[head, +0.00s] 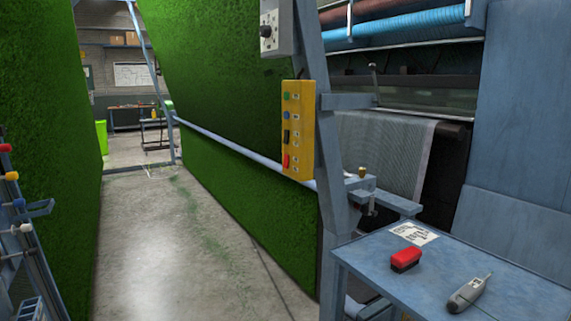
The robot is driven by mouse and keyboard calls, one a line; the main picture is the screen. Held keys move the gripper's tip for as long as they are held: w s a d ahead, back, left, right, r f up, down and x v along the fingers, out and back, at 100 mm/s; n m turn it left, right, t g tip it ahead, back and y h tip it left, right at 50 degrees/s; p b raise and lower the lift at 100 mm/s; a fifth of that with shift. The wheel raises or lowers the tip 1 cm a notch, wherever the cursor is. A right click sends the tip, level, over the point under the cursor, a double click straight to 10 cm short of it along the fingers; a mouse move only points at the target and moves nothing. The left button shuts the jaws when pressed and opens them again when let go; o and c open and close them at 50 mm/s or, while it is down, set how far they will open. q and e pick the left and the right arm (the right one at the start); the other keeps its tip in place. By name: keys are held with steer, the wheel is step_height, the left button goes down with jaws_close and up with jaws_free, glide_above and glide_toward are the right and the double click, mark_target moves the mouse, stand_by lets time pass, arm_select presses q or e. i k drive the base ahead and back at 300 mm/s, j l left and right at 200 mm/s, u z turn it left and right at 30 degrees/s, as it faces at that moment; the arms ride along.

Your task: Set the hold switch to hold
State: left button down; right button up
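A yellow control box (304,130) is fixed to a blue-grey upright right of the picture's middle. Down its face are a green button (287,96), a blue button (287,115), a black switch (287,136) and a red switch or button (286,160). Their small labels are too small to read. Above it, a grey box (280,18) with a black knob (266,31) is cut by the top edge. I cannot tell for sure which control is the hold switch or how it is set. Neither gripper is in view.
A blue table (440,262) at lower right bears a paper (414,233), a red-topped brush or block (406,259) and a grey handheld tool (470,293). A rail (240,152) crosses the green turf (225,75). A rack with coloured knobs (12,176) stands left. The concrete aisle (165,245) is clear.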

mark_target(286, 164)
steer(key=i+j+z, duration=0.15)
steer(key=i, duration=0.35)
steer(key=i+j+z, duration=0.1)
steer(key=i+j, duration=0.2)
steer(key=i, duration=0.2)
steer(key=i+j+z, duration=0.15)
steer(key=i+j, duration=0.15)
steer(key=i, duration=0.2)
steer(key=i+j+z, duration=0.1)
steer(key=i+j, duration=0.25)
steer(key=i, duration=0.15)
